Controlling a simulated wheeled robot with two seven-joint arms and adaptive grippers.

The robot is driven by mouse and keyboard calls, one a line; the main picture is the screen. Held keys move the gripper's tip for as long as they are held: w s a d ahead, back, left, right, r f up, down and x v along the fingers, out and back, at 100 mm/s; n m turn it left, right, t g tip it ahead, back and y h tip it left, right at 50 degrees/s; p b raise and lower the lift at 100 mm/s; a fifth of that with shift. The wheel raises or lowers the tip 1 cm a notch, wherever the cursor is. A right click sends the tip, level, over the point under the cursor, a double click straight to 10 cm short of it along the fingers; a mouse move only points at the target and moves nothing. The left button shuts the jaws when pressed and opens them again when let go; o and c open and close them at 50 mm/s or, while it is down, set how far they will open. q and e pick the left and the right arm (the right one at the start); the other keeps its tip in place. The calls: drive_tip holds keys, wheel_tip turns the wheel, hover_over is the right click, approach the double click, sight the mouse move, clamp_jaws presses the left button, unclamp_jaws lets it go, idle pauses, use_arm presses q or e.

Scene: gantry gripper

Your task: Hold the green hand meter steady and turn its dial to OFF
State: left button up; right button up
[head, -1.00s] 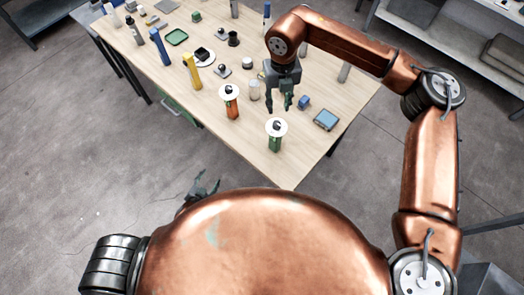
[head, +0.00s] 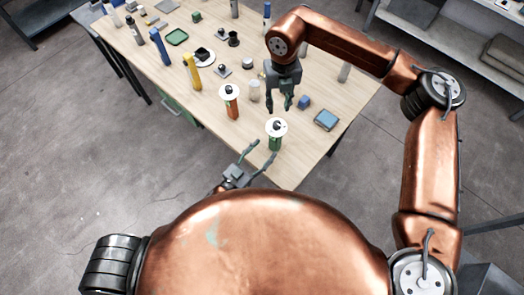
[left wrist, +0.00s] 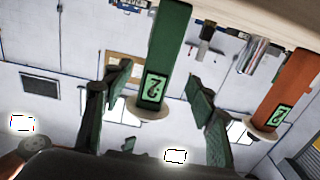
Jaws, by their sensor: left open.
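The green hand meter (head: 275,143) stands upright near the table's front corner, a white disc with a dark knob on its top. The left wrist view shows the meter (left wrist: 169,42) upside down, its display lit. My left gripper (head: 262,154) is open and empty, its fingers pointing at the meter from the front left. In the left wrist view the meter appears between the fingers, with its disc low in the gap; I cannot see contact. My right gripper (head: 279,107) is open above the table, behind the meter. The dial's setting is too small to read.
An orange meter (head: 233,106) of similar shape stands behind and left of the green one. A blue block (head: 303,102) and a blue-topped box (head: 326,120) lie to the right. A pale cylinder (head: 254,92) and several other items stand farther back.

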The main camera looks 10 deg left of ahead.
sight(273, 141)
use_arm(q)
drive_tip(key=x, duration=0.7)
drive_tip(key=shift+w+d, duration=0.2)
drive_tip(key=shift+w, duration=0.1)
